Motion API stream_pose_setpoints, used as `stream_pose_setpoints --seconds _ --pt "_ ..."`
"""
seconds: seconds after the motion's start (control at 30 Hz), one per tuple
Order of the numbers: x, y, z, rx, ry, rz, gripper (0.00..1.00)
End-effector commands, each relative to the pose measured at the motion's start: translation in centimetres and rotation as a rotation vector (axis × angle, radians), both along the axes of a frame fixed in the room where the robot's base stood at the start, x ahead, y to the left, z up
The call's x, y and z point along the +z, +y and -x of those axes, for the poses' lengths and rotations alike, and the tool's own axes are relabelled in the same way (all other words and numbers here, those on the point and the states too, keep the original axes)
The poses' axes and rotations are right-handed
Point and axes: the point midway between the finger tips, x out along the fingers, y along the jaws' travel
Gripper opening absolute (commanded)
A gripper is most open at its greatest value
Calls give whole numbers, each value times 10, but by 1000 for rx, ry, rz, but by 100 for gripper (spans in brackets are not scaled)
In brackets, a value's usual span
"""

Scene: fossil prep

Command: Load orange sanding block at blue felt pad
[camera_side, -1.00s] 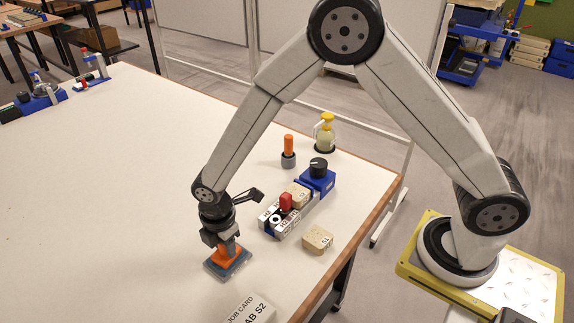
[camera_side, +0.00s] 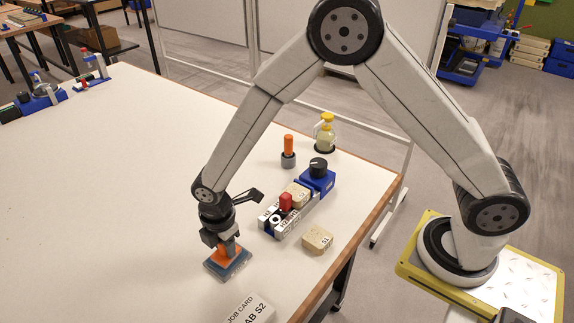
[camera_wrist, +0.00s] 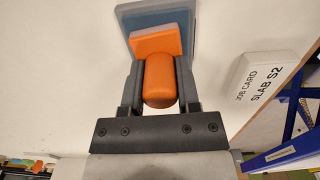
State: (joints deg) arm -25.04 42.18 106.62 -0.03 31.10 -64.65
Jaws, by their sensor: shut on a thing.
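The orange sanding block (camera_side: 221,255) has a flat base and a rounded handle, and stands at the blue felt pad (camera_side: 238,266). In the wrist view the orange sanding block (camera_wrist: 160,75) shows its handle between my fingers. The blue felt pad (camera_wrist: 187,18) lies under and beyond the block's base there. My gripper (camera_side: 227,246) is shut on the block's handle, pointing down at the pad; it also shows in the wrist view (camera_wrist: 160,88). I cannot tell whether the block's base fully touches the pad.
A job card (camera_side: 249,310) reading "SLAB S2" lies in front. To the right are a labelled rack with a red piece (camera_side: 286,202), a blue box with a black knob (camera_side: 318,178), a tan block (camera_side: 317,239), an orange-topped cylinder (camera_side: 288,152) and a yellow-capped bottle (camera_side: 325,133).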

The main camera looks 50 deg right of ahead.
Motion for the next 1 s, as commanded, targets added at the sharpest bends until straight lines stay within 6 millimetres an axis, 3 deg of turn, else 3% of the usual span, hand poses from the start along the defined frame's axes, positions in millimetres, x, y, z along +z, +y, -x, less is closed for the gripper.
stream_pose_setpoints --seconds 0.33,1.0 --pt "2 -1 1 0 3 1 0" --pt "41 0 0 0 0 0 0"
